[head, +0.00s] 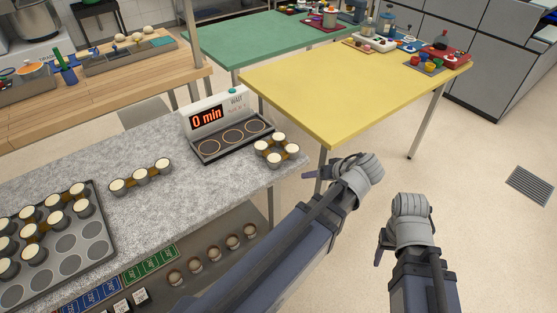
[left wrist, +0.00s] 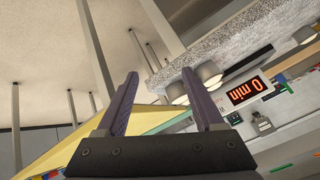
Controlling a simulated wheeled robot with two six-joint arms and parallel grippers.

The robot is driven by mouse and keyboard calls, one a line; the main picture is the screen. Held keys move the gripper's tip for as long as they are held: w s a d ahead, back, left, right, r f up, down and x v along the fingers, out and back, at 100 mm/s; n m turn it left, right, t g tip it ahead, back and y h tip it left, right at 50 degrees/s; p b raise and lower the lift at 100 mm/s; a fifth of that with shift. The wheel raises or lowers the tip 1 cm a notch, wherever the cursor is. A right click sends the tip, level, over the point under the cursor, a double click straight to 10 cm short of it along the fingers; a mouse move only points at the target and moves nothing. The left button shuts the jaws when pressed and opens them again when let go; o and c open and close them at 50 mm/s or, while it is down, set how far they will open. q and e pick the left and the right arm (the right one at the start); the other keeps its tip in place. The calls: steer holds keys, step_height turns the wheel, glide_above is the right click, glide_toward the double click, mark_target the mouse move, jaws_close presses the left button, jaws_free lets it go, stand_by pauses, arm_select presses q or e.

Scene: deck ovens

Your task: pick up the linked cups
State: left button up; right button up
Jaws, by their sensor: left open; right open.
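A cluster of several linked cups (head: 277,150), white-topped with amber-brown links, stands at the right end of the grey speckled counter. A row of three linked cups (head: 140,178) stands further left. More cups fill much of a dark muffin-style tray (head: 101,238) at the far left. My left gripper (head: 325,166) is right of the cluster, past the counter's end, and apart from it. In the left wrist view its two fingers (left wrist: 163,92) are spread with nothing held; cups (left wrist: 210,74) show beyond the right finger. My right gripper (head: 386,238) is open, over the floor, its fingers partly hidden.
A display reading "0 min" (head: 207,117) stands behind a ringed dark plate (head: 234,144), next to the cluster. A yellow table (head: 340,90) stands behind, with a green table (head: 250,40) beyond. Several small cups (head: 212,253) sit on a lower shelf.

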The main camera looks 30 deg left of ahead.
mark_target(285, 143)
arm_select(q)
steer(key=w+a+n+y+b, duration=0.1)
steer(key=w+a+n, duration=0.1)
steer(key=w+a+r+n+t+y+b, duration=0.1)
steer(key=a+n+y, duration=0.1)
steer(key=a, duration=0.1)
steer(key=w+a+r+n+y+b, duration=0.1)
steer(key=w+a+n, duration=0.1)
steer(key=shift+w+a+t, duration=0.3)
steer(key=shift+a+t, duration=0.1)
steer(key=shift+w+a+r+n+y, duration=0.15)
steer(key=shift+a+r+n+y, duration=0.15)
steer(key=shift+r+y, duration=0.1)
steer(key=shift+b+x, duration=1.75)
steer(key=shift+x, duration=2.2)
steer(key=shift+d, duration=0.1)
jaws_close()
arm_select(e)
step_height(285, 143, down, 8)
